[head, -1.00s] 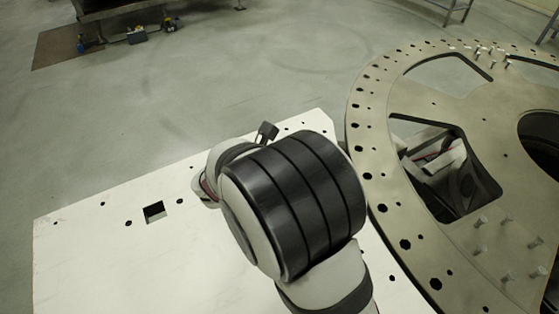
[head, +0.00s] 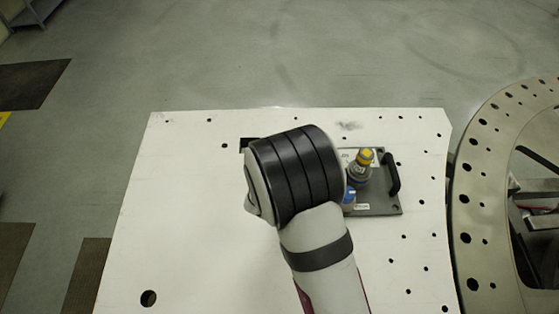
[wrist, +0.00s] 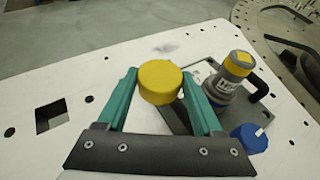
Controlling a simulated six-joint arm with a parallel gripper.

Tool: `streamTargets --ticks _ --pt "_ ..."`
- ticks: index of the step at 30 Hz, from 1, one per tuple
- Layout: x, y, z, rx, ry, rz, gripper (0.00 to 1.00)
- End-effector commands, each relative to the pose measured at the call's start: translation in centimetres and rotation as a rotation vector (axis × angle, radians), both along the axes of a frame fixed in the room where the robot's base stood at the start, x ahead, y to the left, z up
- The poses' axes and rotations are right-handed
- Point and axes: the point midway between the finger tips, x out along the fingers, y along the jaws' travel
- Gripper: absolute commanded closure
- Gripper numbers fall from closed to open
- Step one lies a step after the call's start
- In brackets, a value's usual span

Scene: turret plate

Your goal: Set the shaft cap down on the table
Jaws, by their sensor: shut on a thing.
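The shaft cap, a yellow cylinder (wrist: 158,84), is between the teal fingers of my gripper (wrist: 160,78) in the wrist view. The gripper is shut on it. Behind it lies the white table (wrist: 95,65); I cannot tell how high the cap is above it. In the head view my arm hides the gripper and the cap, over the white table (head: 190,230).
A grey fixture plate (head: 378,207) with a black handle (head: 392,173) bears a grey shaft with a yellow top (head: 364,157) and a blue cap (wrist: 249,138). A square hole (wrist: 51,115) is at left. The large turret ring (head: 468,210) stands right of the table. The table's left side is clear.

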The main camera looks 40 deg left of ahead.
Motion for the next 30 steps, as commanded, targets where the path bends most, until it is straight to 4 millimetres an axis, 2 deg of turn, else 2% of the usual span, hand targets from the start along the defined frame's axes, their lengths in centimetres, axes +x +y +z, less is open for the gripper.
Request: streamTargets --ticks 3,6,10,18,29,30 --pt "-1.7 3.7 -2.4 0.001 -0.001 0.004 0.85" --pt "-2.7 6.2 -4.1 0.0 -0.001 0.0 0.85" --pt "-3.6 8.1 -5.3 0.001 -0.001 -0.003 0.85" --pt "-3.8 8.5 -9.5 -0.002 0.0 -0.004 0.85" --pt "-3.7 8.5 -9.9 0.001 -0.001 -0.004 0.85" --pt "-3.7 8.5 -9.9 0.001 -0.001 -0.004 0.25"
